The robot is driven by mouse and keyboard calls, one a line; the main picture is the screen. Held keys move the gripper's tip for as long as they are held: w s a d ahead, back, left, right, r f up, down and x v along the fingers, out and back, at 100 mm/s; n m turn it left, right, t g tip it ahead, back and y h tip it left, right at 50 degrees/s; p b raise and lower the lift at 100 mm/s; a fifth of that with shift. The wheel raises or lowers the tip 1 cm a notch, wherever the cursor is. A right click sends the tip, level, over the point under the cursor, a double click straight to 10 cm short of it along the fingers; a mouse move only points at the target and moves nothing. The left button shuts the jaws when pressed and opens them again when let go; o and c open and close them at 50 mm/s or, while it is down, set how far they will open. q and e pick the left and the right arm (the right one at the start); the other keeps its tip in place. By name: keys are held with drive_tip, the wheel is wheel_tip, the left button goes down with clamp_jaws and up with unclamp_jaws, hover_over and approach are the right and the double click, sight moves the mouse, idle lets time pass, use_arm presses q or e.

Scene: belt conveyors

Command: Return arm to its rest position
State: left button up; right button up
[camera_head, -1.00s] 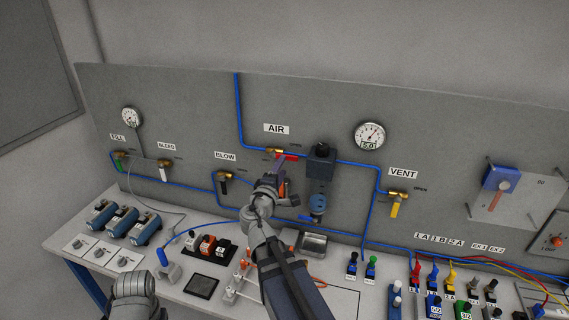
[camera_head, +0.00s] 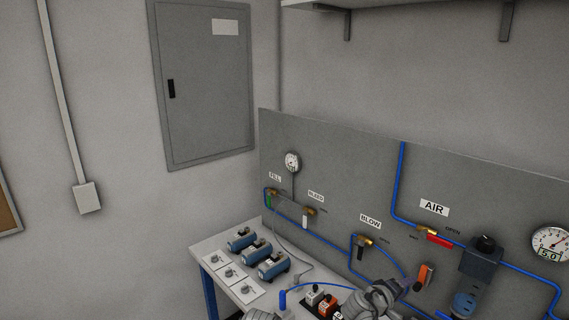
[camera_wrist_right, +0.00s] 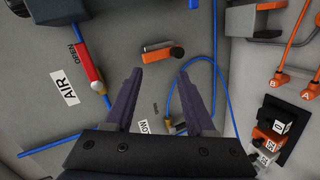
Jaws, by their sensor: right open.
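My right gripper (camera_head: 408,284) is at the lower right of the head view, in front of the panel below the AIR label. In the right wrist view my right gripper (camera_wrist_right: 166,78) has its two dark fingers spread apart with nothing between them. An orange-handled part (camera_head: 425,276) on the panel is close beside it in the head view; it also shows beyond the fingers in the wrist view (camera_wrist_right: 163,53). The red AIR valve handle (camera_head: 438,240) lies along the blue pipe, clear of the gripper. My left gripper's fingers are not visible.
The grey panel (camera_head: 345,150) carries blue pipes, a gauge (camera_head: 552,244) and the FILL, BLEED and BLOW valves. Several blue cylinders (camera_head: 274,266) and switches (camera_head: 314,294) stand on the bench below. A wall cabinet (camera_head: 205,85) is at the left. The floor-side left is free.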

drive_tip(key=s+a+f+m+g+y+b, duration=0.15)
drive_tip(key=s+a+f+g+y, duration=0.35)
drive_tip(key=a+f, duration=0.85)
drive_tip(key=s+a+f+g+y+b, duration=0.1)
drive_tip(key=s+a+f+g+y, duration=0.2)
drive_tip(key=s+a, duration=0.8)
drive_tip(key=a+f+n+y, duration=0.1)
drive_tip(key=a+y, duration=0.1)
drive_tip(key=a, duration=0.1)
drive_tip(key=shift+s+a, duration=0.2)
drive_tip(key=shift+a, duration=0.15)
drive_tip(key=shift+f, duration=0.1)
